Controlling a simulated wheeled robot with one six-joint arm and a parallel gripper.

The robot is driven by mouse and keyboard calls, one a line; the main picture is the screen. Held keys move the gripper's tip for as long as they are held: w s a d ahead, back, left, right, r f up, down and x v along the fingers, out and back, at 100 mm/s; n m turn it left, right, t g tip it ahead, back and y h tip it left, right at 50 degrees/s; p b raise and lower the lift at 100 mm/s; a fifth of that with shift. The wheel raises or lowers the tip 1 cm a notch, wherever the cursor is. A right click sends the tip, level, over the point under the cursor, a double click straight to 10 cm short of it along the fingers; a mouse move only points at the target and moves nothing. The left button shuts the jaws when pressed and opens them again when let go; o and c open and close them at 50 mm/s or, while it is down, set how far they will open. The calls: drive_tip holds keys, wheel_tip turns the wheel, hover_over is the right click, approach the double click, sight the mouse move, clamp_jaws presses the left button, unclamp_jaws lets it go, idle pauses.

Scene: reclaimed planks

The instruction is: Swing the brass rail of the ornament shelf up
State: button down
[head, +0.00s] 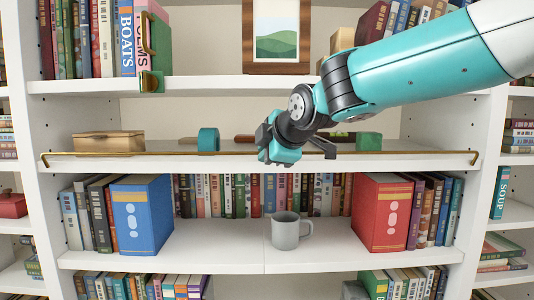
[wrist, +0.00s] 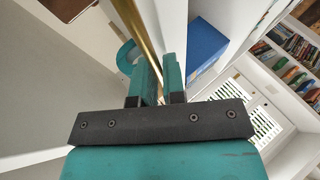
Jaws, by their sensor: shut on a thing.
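The brass rail (head: 370,153) runs along the front edge of the ornament shelf (head: 350,166), with a bent end at each side. It lies low, near the level of the shelf board. My gripper (head: 271,153) is at the middle of the rail, and my arm reaches in from the upper right. In the wrist view the rail (wrist: 135,28) runs down between the two teal fingers (wrist: 162,68), which are shut on it. The fingers hide the part of the rail that they hold.
Below are a grey mug (head: 287,232), a blue binder (head: 142,215) and a red binder (head: 382,212). A framed picture (head: 277,35) stands above.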

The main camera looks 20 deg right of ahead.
drive_tip(key=shift+d+r, duration=0.15)
drive_tip(key=shift+r, duration=0.05)
drive_tip(key=c, duration=1.2)
unclamp_jaws()
drive_tip(key=shift+f, duration=0.1)
drive_tip(key=shift+s, duration=0.15)
drive_tip(key=shift+b+v, duration=6.45)
drive_tip(key=shift+v, duration=2.15)
